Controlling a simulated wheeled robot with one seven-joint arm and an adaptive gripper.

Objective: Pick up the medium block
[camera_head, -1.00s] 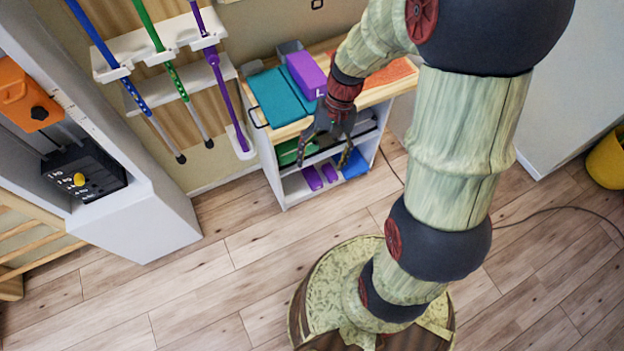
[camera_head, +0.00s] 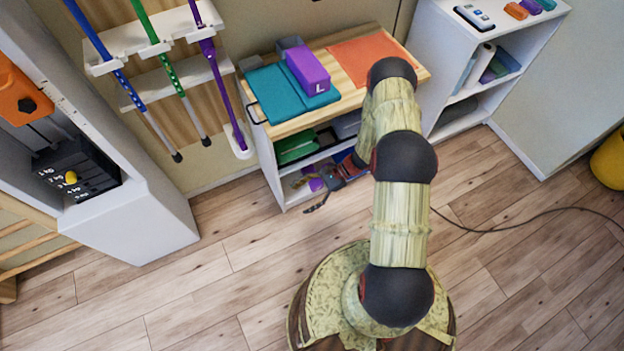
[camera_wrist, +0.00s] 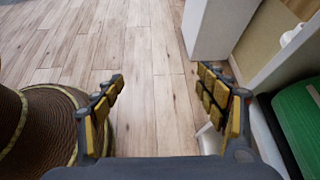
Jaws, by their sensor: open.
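I cannot tell which thing is the medium block; no block here shows a readable M. A purple block (camera_head: 307,70) marked L lies on the teal mat or case on top of the wooden-topped cart. Purple pieces (camera_head: 316,184) lie on the cart's bottom shelf, partly hidden by my gripper. My gripper (camera_head: 306,196) is low at the cart's open front, beside the bottom shelf. In the wrist view my gripper (camera_wrist: 165,88) has its fingers spread wide, with only floor between them.
The cart (camera_head: 282,185) holds a green item (camera_head: 296,146) on its middle shelf. An orange mat (camera_head: 368,56) lies on top. A white shelf unit (camera_head: 488,110) stands to the right. A weight machine (camera_head: 80,170) is at left. A cable (camera_head: 500,229) crosses the floor.

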